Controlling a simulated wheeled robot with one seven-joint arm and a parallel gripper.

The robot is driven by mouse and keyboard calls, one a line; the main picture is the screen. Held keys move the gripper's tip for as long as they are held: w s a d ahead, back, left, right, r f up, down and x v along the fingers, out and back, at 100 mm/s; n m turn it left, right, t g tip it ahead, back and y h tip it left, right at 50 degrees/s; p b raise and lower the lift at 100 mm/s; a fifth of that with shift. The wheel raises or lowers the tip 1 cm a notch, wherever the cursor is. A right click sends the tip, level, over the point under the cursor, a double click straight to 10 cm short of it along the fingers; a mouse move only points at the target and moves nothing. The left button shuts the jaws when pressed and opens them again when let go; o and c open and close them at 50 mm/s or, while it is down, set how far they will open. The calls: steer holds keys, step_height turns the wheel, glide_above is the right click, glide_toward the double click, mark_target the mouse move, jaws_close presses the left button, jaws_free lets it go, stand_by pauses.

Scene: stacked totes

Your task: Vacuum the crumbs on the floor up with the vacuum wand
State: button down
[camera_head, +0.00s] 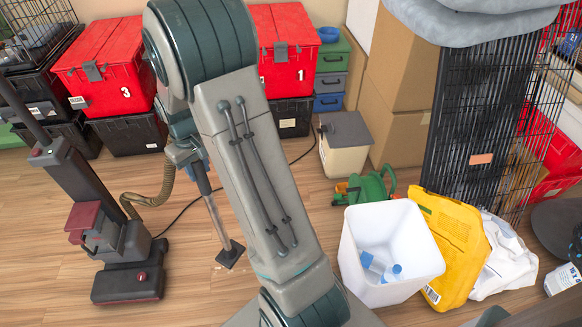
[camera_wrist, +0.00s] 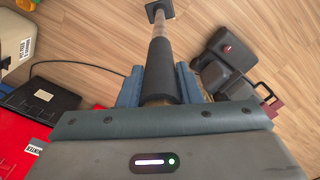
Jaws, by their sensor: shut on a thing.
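My gripper (camera_head: 187,155) is shut on the vacuum wand (camera_head: 213,208); its blue fingers (camera_wrist: 160,86) close on either side of the wand's dark grip in the wrist view. The wand slants down, with its flat black nozzle (camera_head: 231,254) at or just above the wood floor; I cannot tell if it touches. The nozzle also shows at the top of the wrist view (camera_wrist: 159,11). A tan ribbed hose (camera_head: 150,200) runs beside the upright vacuum (camera_head: 110,235) at left. Faint pale specks near the nozzle may be crumbs; they are too small to tell.
A white bin (camera_head: 385,240) with bottles stands right of my arm, beside a yellow bag (camera_head: 455,245). A green hose reel (camera_head: 365,188) and a grey-lidded box (camera_head: 346,143) stand behind. Red totes (camera_head: 108,65) are stacked at the back. A dark cord crosses the floor.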

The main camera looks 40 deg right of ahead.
steer(key=s+d+f+n, duration=0.2)
steer(key=s+d, duration=0.3)
steer(key=d, duration=0.6)
steer(key=s+d+f+n, duration=0.3)
steer(key=s+d, duration=0.3)
steer(key=d, duration=0.4)
steer(key=shift+s+d+f, duration=0.3)
steer(key=shift+d+f, duration=0.1)
steer(key=shift+f, duration=0.35)
steer(key=shift+f+b, duration=1.55)
steer(key=shift+f, duration=0.8)
steer(key=w+a+r+p, duration=0.1)
steer(key=w+a+r, duration=0.1)
steer(key=w+a, duration=0.6)
steer(key=w+a+r+p, duration=0.1)
steer(key=w+a+p, duration=0.1)
steer(key=w+a, duration=0.7)
steer(key=shift+w+a+r, duration=0.2)
steer(key=shift+a+r, duration=0.15)
steer(key=shift+a, duration=4.05)
